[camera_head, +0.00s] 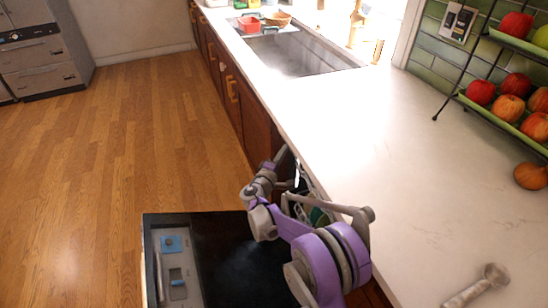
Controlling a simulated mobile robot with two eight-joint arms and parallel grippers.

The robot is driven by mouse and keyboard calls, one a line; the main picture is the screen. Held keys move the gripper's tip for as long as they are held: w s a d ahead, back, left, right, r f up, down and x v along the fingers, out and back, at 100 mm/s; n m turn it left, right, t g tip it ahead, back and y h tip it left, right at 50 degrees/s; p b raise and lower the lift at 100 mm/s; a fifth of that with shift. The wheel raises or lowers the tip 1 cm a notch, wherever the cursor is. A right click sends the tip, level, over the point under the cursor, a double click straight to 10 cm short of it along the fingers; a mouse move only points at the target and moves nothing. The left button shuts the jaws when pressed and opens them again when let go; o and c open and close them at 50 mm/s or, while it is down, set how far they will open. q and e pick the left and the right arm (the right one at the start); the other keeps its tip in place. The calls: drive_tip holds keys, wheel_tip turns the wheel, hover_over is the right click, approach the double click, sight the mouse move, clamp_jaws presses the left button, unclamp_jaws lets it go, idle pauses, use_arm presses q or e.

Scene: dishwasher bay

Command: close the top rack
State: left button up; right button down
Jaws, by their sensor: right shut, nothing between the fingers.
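The dishwasher's dark door (235,245) hangs open below the counter, with its control strip (175,268) along the left. A small part of what looks like the top rack (310,188) shows under the counter edge, with a green item (318,215) by it. The rest of the rack is hidden by my arm and the counter, so I cannot tell how far out it is. My purple and grey right arm reaches over the door. My right gripper (283,160) is shut and empty at the counter's front edge, near the rack; contact is unclear. My left gripper is out of view.
The white counter (400,180) runs along the right, close to my arm. A metal scoop (480,287), a loose fruit (531,176) and a fruit stand (500,105) are on it. The sink (300,55) lies beyond. The wooden floor (120,140) at left is clear.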

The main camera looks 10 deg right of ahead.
drive_tip(key=shift+w+d, duration=0.1)
drive_tip(key=shift+d, duration=0.2)
drive_tip(key=d, duration=0.3)
drive_tip(key=w+d, duration=0.1)
drive_tip(key=d, duration=0.5)
drive_tip(key=shift+w, duration=0.35)
drive_tip(key=shift+d, duration=0.3)
drive_tip(key=shift+r, duration=0.1)
